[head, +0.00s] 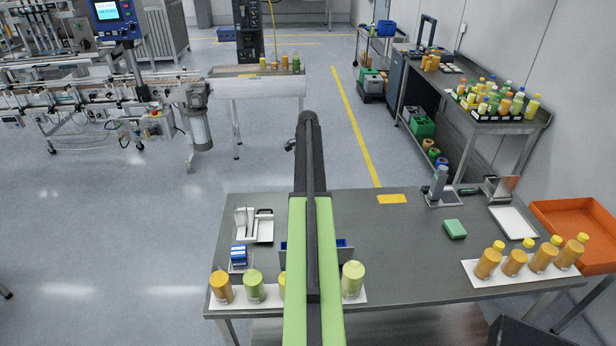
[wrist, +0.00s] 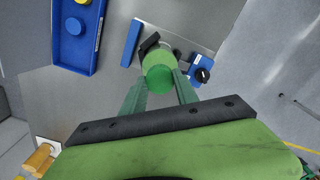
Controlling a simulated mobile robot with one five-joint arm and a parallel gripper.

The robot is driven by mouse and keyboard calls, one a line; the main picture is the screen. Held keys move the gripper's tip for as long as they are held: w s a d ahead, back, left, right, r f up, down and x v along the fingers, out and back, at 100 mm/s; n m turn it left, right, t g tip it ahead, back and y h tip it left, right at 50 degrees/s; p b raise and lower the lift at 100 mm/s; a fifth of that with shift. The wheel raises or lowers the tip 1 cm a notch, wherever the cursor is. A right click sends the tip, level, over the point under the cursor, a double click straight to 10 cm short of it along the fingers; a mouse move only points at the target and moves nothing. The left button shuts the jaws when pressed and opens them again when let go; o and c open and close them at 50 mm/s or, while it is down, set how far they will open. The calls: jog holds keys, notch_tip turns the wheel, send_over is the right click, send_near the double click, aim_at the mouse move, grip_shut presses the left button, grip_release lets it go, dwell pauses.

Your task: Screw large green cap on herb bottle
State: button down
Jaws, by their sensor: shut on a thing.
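In the wrist view, my gripper (wrist: 160,80) has its two green fingers closed on the sides of a round green cap (wrist: 159,73). The cap is seen from above, with a dark and grey fixture partly showing behind it; I cannot tell whether it touches anything below. In the head view, my arm hides the gripper and the cap. I cannot tell which is the herb bottle.
An orange bottle (head: 222,287) stands at the mat's left end. A blue box with a black knob (wrist: 201,70) is close right of the cap. Several yellow-capped bottles (head: 516,262) stand at right. The table's middle right is fairly clear.

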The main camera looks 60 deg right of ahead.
jog(key=c, duration=0.9)
grip_release()
jog(key=shift+o, duration=0.2)
jog(key=n, duration=1.4)
jog(key=shift+n, duration=0.4)
